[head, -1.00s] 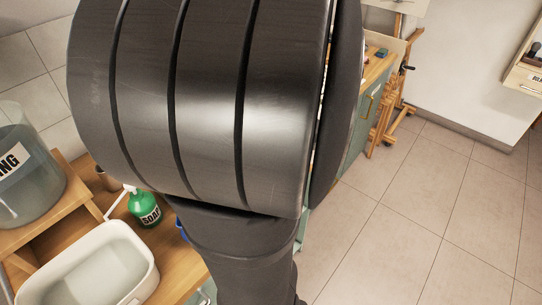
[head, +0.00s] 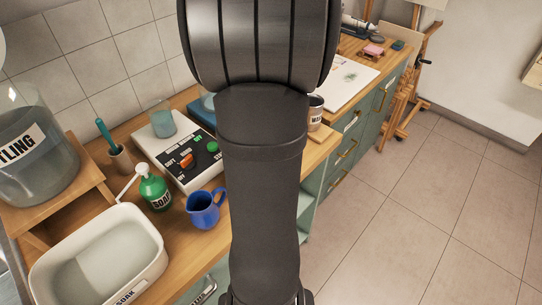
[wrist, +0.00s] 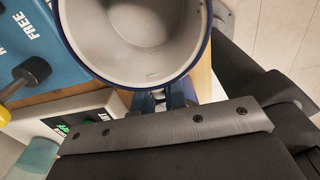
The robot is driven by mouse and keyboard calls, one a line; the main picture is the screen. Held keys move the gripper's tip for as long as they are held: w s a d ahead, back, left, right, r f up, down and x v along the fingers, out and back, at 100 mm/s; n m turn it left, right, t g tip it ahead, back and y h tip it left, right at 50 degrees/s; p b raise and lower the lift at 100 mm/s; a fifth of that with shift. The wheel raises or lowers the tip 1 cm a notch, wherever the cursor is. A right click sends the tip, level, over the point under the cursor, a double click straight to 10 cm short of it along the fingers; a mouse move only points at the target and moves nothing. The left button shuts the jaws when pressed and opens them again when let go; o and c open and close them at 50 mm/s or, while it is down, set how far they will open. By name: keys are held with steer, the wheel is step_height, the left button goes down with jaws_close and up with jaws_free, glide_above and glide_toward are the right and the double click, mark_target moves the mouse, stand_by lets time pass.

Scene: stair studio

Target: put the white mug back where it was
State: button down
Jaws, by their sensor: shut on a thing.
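The white mug (wrist: 150,45), pale inside with a dark blue rim, is large and close in the wrist view, its mouth facing the camera. My gripper (wrist: 165,97) is shut at its near side, on what looks like its blue handle; the exact contact is partly hidden. In the head view my arm covers my gripper. A pale mug with dark lettering (head: 316,112) shows just right of my arm, partly hidden, near the wooden counter edge. I cannot tell from this view whether it touches the counter.
A blue jug (head: 204,209), green soap bottle (head: 154,188), white basin (head: 95,262) and white switch panel device (head: 172,148) stand left of my arm. A blue device (wrist: 40,45) with a knob lies beside the mug. A paper-topped cabinet (head: 345,80) stands behind; the floor at right is clear.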

steer(key=shift+f, duration=1.6)
steer(key=shift+f, duration=0.1)
steer(key=c, duration=1.5)
jaws_free()
steer(key=shift+o, duration=0.2)
step_height(320, 180, up, 12)
steer(key=shift+r, duration=0.15)
